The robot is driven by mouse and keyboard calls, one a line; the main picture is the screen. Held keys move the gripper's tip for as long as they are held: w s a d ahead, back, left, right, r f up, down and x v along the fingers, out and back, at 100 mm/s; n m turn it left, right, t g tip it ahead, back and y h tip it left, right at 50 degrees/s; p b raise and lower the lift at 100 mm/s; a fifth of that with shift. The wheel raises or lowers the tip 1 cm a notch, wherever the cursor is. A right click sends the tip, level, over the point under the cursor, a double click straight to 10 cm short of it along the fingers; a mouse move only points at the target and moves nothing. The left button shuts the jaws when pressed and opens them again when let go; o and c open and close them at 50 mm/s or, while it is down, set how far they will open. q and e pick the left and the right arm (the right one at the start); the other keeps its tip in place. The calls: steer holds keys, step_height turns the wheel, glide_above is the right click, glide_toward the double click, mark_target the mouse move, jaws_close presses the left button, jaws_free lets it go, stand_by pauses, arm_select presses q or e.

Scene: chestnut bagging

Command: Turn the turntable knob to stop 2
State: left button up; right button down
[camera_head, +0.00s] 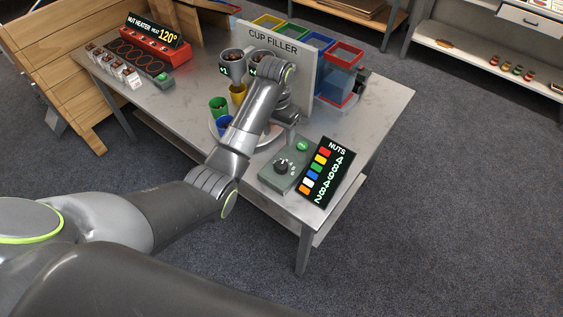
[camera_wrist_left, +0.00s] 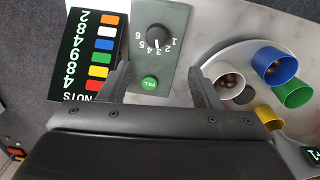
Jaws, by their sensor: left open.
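The black round knob (camera_head: 281,166) sits on a grey-green control box (camera_head: 270,181). The wrist view shows the knob (camera_wrist_left: 158,37) with stops 1 to 6 around it; its white mark seems to point near 3. My left gripper (camera_wrist_left: 158,68) is open and empty, its two fingers apart below the knob in that view, not touching it. In the head view my left gripper (camera_head: 291,121) hangs behind the box. The round white turntable (camera_head: 263,152) carries blue, green, yellow and white cups, partly hidden by my arm. My right gripper is out of view.
A green FILL button (camera_wrist_left: 149,83) is beside the knob. The NUTS display (camera_head: 321,172) stands close to the box. The cup filler panel (camera_head: 302,75) rises behind my left gripper. A red nut heater (camera_head: 152,50) stands at the far left of the table.

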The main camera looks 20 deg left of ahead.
arm_select(q)
step_height(320, 180, up, 3)
steer(key=b, duration=0.3)
glide_toward(282, 163)
step_height(282, 163, down, 9)
steer(key=shift+s+d+f, duration=0.15)
steer(key=shift+f, duration=0.05)
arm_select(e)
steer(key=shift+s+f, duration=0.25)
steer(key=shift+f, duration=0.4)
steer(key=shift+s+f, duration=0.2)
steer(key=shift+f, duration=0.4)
arm_select(q)
steer(key=c, duration=1)
steer(key=shift+r+n+p, duration=0.2)
steer(key=shift+n+p, duration=0.7)
steer(key=shift+p, duration=0.25)
steer(key=shift+f+n+p, duration=0.1)
steer(key=shift+n+p, duration=0.85)
steer(key=shift+n, duration=0.85)
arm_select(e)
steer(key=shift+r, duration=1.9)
